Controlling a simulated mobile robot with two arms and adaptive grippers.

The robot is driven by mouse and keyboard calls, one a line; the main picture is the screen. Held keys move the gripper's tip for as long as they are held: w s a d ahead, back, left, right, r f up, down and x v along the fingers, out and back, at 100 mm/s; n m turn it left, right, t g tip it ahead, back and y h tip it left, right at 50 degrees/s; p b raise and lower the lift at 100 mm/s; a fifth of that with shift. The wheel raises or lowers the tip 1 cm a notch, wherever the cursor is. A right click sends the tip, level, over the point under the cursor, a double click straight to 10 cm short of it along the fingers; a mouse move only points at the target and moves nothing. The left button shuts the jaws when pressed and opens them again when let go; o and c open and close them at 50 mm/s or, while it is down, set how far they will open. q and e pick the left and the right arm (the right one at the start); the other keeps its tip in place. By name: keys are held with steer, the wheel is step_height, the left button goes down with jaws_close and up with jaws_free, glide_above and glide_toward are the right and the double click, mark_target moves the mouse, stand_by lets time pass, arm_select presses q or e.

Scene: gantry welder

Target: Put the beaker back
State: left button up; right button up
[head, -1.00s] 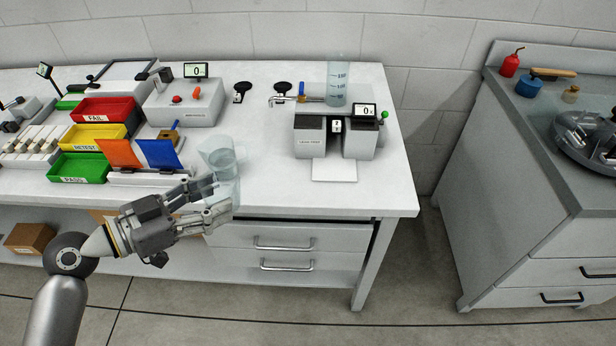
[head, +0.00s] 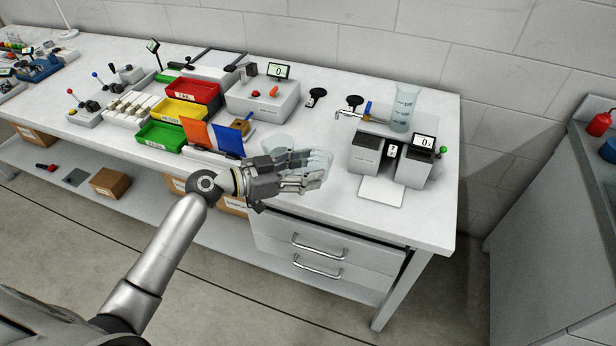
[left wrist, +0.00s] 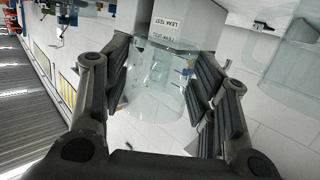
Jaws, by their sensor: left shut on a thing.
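My left gripper (head: 314,168) is shut on a clear glass beaker (head: 322,160), near the front edge of the bench, left of the leak tester. In the left wrist view the beaker (left wrist: 155,88) sits between the finger pads of the gripper (left wrist: 163,90). A second clear glass vessel (head: 276,145) is just behind the gripper, partly hidden by it. It also shows in the left wrist view (left wrist: 288,62). A tall bluish graduated cylinder (head: 403,108) stands at the leak tester. My right gripper is not in view.
The leak tester (head: 365,153) has a small display and a white plate (head: 381,191) in front. Red, yellow and green trays, an orange flag and a blue flag (head: 229,139) stand left of the gripper. The bench (head: 440,220) is clear at its right front corner.

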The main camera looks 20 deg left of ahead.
mark_target(307, 170)
arm_select(q)
steer(key=w+f, duration=0.1)
steer(key=f, duration=0.1)
steer(key=w+f, duration=0.1)
steer(key=shift+w+a, duration=0.25)
steer(key=shift+w, duration=0.1)
steer(key=shift+w+f, duration=0.35)
steer(key=shift+f, duration=0.35)
step_height(307, 170, down, 3)
steer(key=shift+r+p, duration=0.2)
steer(key=shift+p, duration=0.45)
steer(key=shift+f, duration=0.1)
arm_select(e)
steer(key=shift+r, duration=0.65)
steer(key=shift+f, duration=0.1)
arm_select(q)
steer(key=shift+f+b, duration=0.15)
steer(key=shift+b, duration=0.15)
steer(key=o, duration=0.8)
